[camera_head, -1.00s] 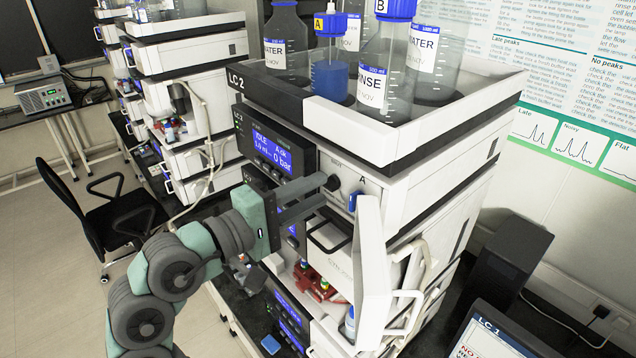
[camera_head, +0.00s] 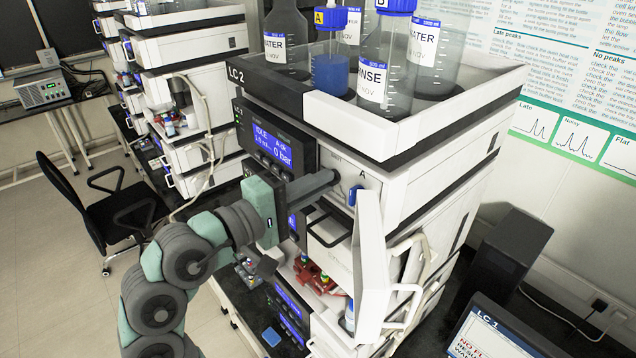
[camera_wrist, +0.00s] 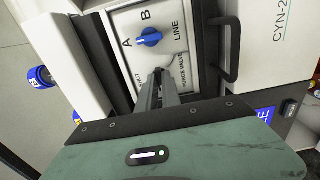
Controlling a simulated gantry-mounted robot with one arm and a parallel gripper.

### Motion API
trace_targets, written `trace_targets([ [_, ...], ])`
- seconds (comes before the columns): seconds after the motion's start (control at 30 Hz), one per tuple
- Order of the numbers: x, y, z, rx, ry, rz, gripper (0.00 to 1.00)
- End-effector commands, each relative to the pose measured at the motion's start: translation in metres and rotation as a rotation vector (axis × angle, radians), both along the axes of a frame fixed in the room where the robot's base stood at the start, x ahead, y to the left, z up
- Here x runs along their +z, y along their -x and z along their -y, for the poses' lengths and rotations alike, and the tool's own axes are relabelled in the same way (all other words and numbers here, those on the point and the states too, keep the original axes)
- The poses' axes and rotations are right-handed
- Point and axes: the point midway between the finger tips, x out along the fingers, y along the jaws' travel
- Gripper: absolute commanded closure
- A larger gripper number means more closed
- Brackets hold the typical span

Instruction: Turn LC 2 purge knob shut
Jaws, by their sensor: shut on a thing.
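My gripper (camera_head: 331,178) reaches the panel from the left. In the wrist view my gripper's fingers (camera_wrist: 158,80) are close together with their tips at the knob, shut on it. The fingers hide most of the knob, so its turn angle cannot be read. The pump screen (camera_head: 272,149) shows IDLE and 0 bar.
A blue selector knob (camera_wrist: 149,37) marked A, B and LINE sits close to the purge knob. A black handle (camera_wrist: 230,50) stands out on the module alongside. An open white door (camera_head: 370,260) juts out at right. Bottles (camera_head: 385,60) stand in the top tray.

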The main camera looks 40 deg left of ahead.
Motion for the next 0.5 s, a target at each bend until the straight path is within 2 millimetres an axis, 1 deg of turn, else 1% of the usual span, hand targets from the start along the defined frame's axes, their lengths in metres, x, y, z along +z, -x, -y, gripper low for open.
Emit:
trace_targets([
  [0.5, -0.0015, 0.0002, -0.0002, 0.001, -0.027, 0.003, 1.00],
])
